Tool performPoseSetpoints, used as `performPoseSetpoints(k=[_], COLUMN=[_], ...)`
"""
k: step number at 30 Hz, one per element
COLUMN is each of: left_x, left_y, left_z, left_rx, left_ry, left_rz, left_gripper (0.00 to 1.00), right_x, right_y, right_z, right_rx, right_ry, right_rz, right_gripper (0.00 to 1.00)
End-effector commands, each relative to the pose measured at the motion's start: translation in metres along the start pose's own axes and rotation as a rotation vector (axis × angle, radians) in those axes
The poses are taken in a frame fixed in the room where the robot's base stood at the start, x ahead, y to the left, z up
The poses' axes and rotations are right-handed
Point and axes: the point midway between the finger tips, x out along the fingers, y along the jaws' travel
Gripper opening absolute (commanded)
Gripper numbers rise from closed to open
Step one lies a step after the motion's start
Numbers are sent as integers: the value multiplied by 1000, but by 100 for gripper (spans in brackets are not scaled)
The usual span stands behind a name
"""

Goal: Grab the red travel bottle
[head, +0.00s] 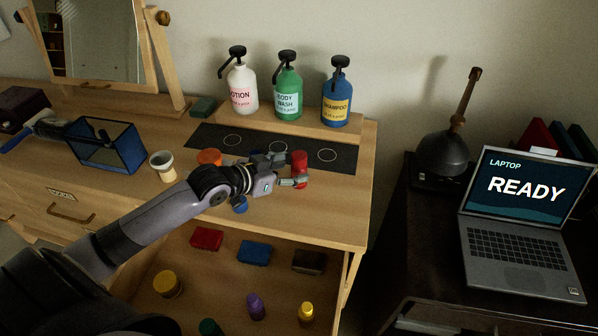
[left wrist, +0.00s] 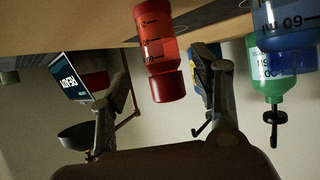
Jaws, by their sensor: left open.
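My right gripper is not in view.
Lotion (head: 241,90), body wash (head: 288,92) and shampoo (head: 336,97) pumps stand on a raised shelf behind. A translucent blue bottle (left wrist: 285,22) is nearby in the wrist view. An open drawer (head: 225,285) holds several small items below. A laptop (head: 525,215) stands at right.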

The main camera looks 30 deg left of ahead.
Motion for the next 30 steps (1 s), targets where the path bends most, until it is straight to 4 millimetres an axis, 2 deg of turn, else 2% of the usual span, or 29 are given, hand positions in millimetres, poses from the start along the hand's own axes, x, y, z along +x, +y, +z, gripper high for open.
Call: performPoseSetpoints(k=[7, 16, 30], left_x=[35, 41, 40], left_y=[-3, -3, -3], left_z=[-1, 1, 1], left_rx=[-3, 0, 0], left_ry=[2, 1, 1], left_rz=[0, 0, 0], left_gripper=[58, 58, 27], right_x=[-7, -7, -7], right_y=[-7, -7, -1], right_z=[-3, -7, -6], right_rx=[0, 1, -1], right_ry=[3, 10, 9], right_rz=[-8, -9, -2], right_gripper=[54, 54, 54])
